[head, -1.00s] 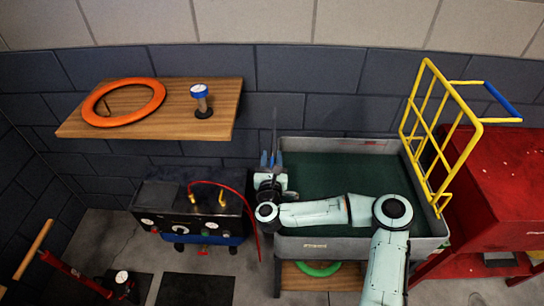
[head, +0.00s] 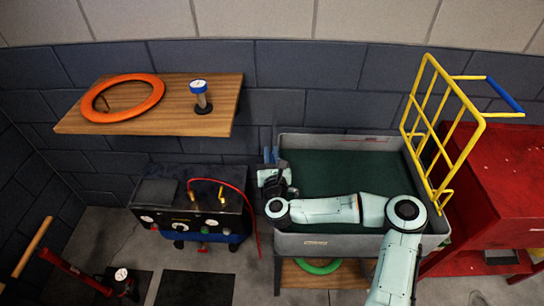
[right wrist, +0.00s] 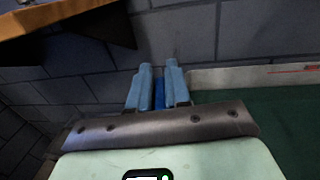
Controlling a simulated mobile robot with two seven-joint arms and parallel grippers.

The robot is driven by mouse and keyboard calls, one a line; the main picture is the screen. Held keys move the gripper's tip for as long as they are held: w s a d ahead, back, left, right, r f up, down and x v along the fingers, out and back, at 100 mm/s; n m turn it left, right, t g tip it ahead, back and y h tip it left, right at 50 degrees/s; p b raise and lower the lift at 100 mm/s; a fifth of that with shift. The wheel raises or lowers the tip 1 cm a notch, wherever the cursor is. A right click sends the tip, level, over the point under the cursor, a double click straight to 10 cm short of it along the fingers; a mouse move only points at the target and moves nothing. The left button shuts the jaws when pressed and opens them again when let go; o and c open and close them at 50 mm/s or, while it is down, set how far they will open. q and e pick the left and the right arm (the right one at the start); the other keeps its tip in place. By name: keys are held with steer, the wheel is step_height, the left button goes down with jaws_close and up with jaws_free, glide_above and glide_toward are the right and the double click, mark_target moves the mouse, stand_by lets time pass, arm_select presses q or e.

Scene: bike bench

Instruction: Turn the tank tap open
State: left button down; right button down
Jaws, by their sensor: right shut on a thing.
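The tank (head: 350,243) is a grey basin with dark green inside, right of centre in the head view. It also shows at the right of the right wrist view (right wrist: 225,77). My right gripper (head: 268,155) is at the tank's back left corner, its arm reaching across the tank's front. In the right wrist view its light-blue fingers (right wrist: 158,88) are shut on a narrow darker-blue piece, the tap handle (right wrist: 159,93). The rest of the tap is hidden behind the gripper. My left gripper is not in view.
A wooden shelf (head: 170,122) with an orange ring (head: 95,112) and a blue-topped gauge (head: 201,95) is on the wall, left of the gripper. A black-and-blue machine (head: 165,225) with a red hose stands below. A yellow rack (head: 432,130) and red cabinet (head: 505,185) are at right.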

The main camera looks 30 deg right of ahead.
steer(key=n+t+y+b, duration=0.1)
steer(key=n+y, duration=0.1)
steer(key=y, duration=0.2)
steer(key=shift+f+n, duration=0.15)
steer(key=shift+n, duration=0.15)
steer(key=n+y+b, duration=0.1)
steer(key=y, duration=0.1)
steer(key=shift+a+n+t+y, duration=0.15)
steer(key=shift+n+t+y, duration=0.15)
steer(key=shift+n+y, duration=0.1)
arm_select(q)
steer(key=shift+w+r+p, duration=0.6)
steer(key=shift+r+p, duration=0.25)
steer(key=shift+p, duration=0.35)
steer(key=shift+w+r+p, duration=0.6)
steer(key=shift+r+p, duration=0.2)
steer(key=shift+p, duration=0.4)
arm_select(e)
steer(key=shift+s+a+r+n+g+y, duration=0.1)
steer(key=shift+a+n+g+y, duration=0.2)
steer(key=shift+n+g+y, duration=1.45)
steer(key=shift+s+a+r+n+g+y, duration=0.2)
steer(key=shift+n+g+y, duration=0.5)
steer(key=shift+n+y, duration=1.95)
steer(key=shift+w+a+f+n+g+y, duration=0.1)
steer(key=shift+a+n+g+y, duration=0.25)
steer(key=shift+n+g+y, duration=1.9)
steer(key=shift+s+m+t+y, duration=0.1)
steer(key=shift+m+t+y, duration=0.85)
steer(key=shift+m+t, duration=0.1)
